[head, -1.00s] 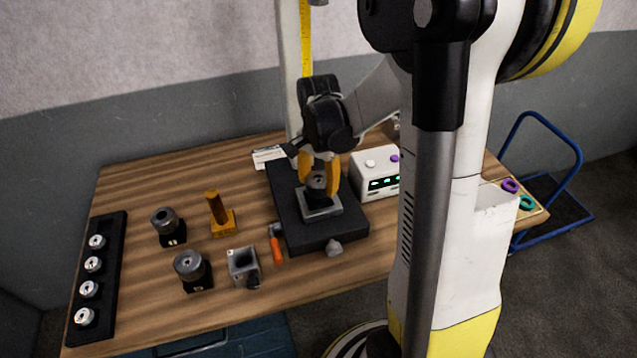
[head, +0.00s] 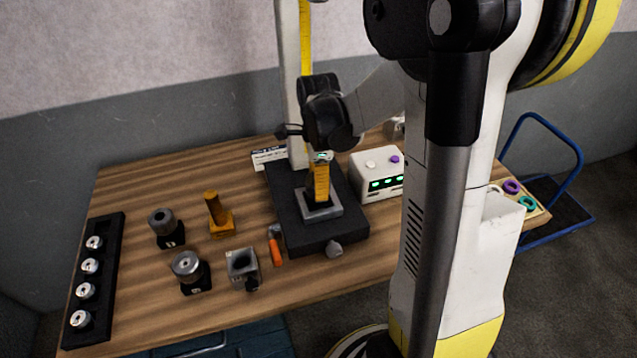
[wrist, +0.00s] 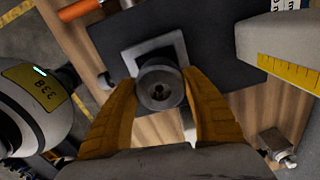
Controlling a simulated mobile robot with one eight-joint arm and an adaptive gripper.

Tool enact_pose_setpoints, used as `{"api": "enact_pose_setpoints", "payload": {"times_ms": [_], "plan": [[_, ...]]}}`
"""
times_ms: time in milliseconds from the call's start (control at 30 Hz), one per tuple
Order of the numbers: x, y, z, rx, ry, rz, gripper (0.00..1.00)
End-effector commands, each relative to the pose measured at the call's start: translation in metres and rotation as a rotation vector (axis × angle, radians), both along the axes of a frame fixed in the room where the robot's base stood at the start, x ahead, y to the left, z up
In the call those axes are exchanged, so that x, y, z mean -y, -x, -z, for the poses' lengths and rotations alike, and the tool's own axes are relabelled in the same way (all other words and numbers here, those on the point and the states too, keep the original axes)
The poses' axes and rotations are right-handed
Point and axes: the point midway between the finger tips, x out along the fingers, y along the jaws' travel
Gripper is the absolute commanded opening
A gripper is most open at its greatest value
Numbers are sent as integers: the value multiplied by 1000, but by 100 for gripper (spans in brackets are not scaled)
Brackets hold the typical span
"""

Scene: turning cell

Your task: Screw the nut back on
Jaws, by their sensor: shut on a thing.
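My gripper (head: 321,194) points down over the black stand base, its orange fingers seen edge-on in the head view. In the wrist view the fingers (wrist: 163,82) are shut on a round grey nut (wrist: 159,90) with a dark hole in its middle. The nut is above a dark square part in a light grey square holder (wrist: 177,42). The holder (head: 334,213) also shows in the head view, on the base right under my fingertips. The fingers hide the nut in the head view. I cannot tell how far the nut is threaded on.
The upright post (head: 290,90) with a yellow scale rises close behind my gripper. A white display box (head: 378,176) stands to the right. An orange-handled tool (head: 276,246), a grey square block (head: 242,265) and two round-topped parts (head: 187,267) lie to the left.

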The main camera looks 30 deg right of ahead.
Motion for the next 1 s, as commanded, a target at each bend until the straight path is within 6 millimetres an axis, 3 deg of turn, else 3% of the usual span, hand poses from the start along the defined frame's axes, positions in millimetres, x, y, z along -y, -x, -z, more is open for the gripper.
{"api": "enact_pose_setpoints", "payload": {"times_ms": [167,500,900,1000], "plan": [[0,-2,0,3,-1,133,19],[0,-2,0,4,-1,722,19],[0,-3,-1,5,-2,810,19],[0,-3,-1,5,-2,912,19]]}}
